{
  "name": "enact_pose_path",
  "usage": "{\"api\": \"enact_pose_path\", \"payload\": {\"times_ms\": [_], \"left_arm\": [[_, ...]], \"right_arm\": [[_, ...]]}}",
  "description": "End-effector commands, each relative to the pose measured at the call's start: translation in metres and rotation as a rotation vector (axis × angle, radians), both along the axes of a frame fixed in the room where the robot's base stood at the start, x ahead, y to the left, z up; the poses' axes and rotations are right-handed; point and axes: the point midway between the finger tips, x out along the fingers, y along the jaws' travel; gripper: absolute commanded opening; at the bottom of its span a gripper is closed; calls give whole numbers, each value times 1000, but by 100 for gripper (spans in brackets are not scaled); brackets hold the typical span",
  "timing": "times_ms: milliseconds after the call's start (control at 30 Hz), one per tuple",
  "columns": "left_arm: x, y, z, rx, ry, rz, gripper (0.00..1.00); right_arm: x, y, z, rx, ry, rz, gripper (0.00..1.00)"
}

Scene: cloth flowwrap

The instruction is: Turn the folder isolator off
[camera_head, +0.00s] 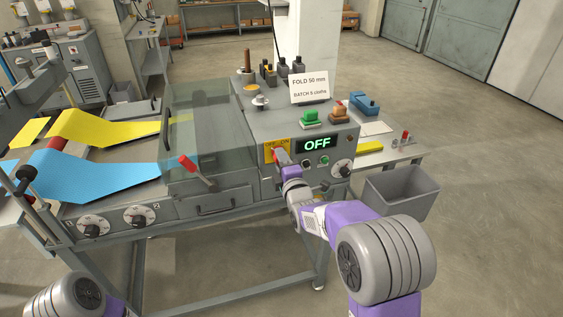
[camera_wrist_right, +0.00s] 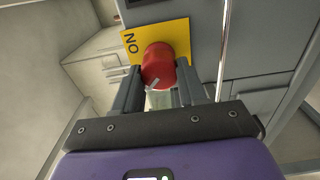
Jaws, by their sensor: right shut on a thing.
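The folder isolator is a red rotary knob (camera_wrist_right: 160,60) on a yellow plate (camera_wrist_right: 175,35) marked ON, on the machine's front panel. In the head view the yellow plate (camera_head: 270,156) is left of a display (camera_head: 317,144) reading OFF in green. My right gripper (camera_wrist_right: 160,82) is shut on the red knob, with one finger at each side. A pale mark shows on the knob's lower edge. In the head view my right gripper (camera_head: 285,166) hides part of the knob. My left arm shows only at the lower left corner, its gripper out of frame.
A red-handled lever (camera_head: 188,162) and a clear guard (camera_head: 195,125) are left of the panel. A black dial (camera_head: 342,169) and small buttons are to its right. A grey bin (camera_head: 400,190) stands at the right. Blue cloth (camera_head: 100,178) and yellow cloth (camera_head: 100,127) feed in from the left.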

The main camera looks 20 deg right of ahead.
Motion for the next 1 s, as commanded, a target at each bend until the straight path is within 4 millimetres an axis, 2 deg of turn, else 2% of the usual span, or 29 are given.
{"api": "enact_pose_path", "payload": {"times_ms": [500, 533, 667, 700, 1000], "left_arm": [[0, 0, 0, 0, 0, 0, 43], [0, 0, 0, 0, 0, 0, 43], [0, 0, 0, 0, 0, 0, 43], [0, 0, 0, 0, 0, 0, 43], [0, 0, 0, 0, 0, 0, 43]], "right_arm": [[0, 0, 0, -21, -2, 0, 11], [0, 0, 0, -21, -2, 0, 44], [0, 0, 0, -20, -2, 0, 64], [0, 0, 0, -20, -2, 0, 67], [-2, 0, 0, -18, -1, 0, 67]]}}
